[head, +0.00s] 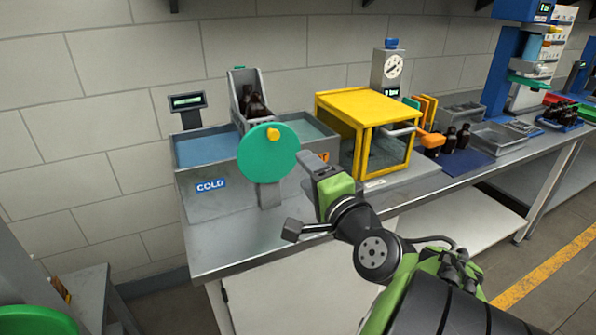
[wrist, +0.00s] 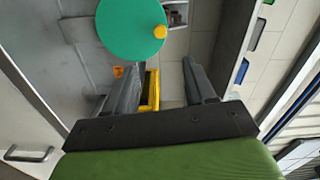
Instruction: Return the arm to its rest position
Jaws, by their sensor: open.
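My arm, green and black, reaches from the lower right of the head view over the front of the steel bench (head: 225,258). My gripper (head: 299,197) is near the bench's front edge, in front of the green disc (head: 262,155) with its yellow knob. In the wrist view my gripper (wrist: 160,85) has its two dark fingers apart with no object held between them. The green disc (wrist: 130,25) lies beyond the fingers, at the top of that view. Dark bottles (head: 254,103) sit in a grey holder behind the disc.
A basin labelled COLD (head: 205,155) stands left of the disc. A yellow-framed box (head: 365,105) with a handle is to the right. Dark bottles (head: 457,138) stand on a blue mat farther right. A dial unit (head: 391,68) stands behind. The floor (head: 545,245) at right looks clear.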

